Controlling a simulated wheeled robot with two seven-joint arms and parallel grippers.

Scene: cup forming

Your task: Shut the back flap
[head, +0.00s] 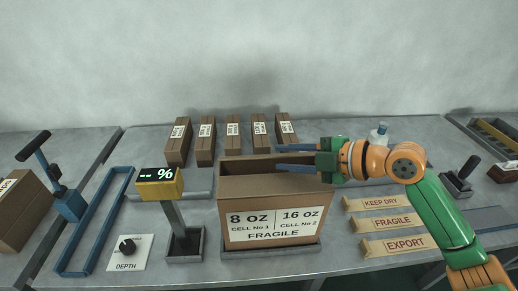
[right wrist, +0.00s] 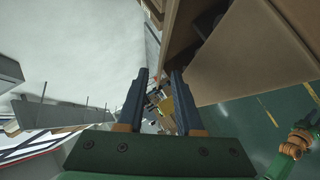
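The brown carton (head: 276,208), marked 8 oz, 16 oz and FRAGILE, stands upright on a grey base at the middle of the bench. Its top looks open, and a brown panel (head: 245,165) shows along its back edge. I cannot clearly tell how far the back flap is folded. My right gripper (head: 284,158) is at the carton's right rear, fingers pointing left and apart, with nothing seen between them. In the right wrist view the two dark fingers (right wrist: 160,92) are apart, and brown cardboard (right wrist: 265,50) fills the upper right.
Several small brown boxes (head: 232,137) stand in a row behind the carton. A yellow percent display (head: 159,184) on a post stands to its left. Labelled wooden strips (head: 385,222) lie to its right. A bottle (head: 378,134) stands behind my right forearm.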

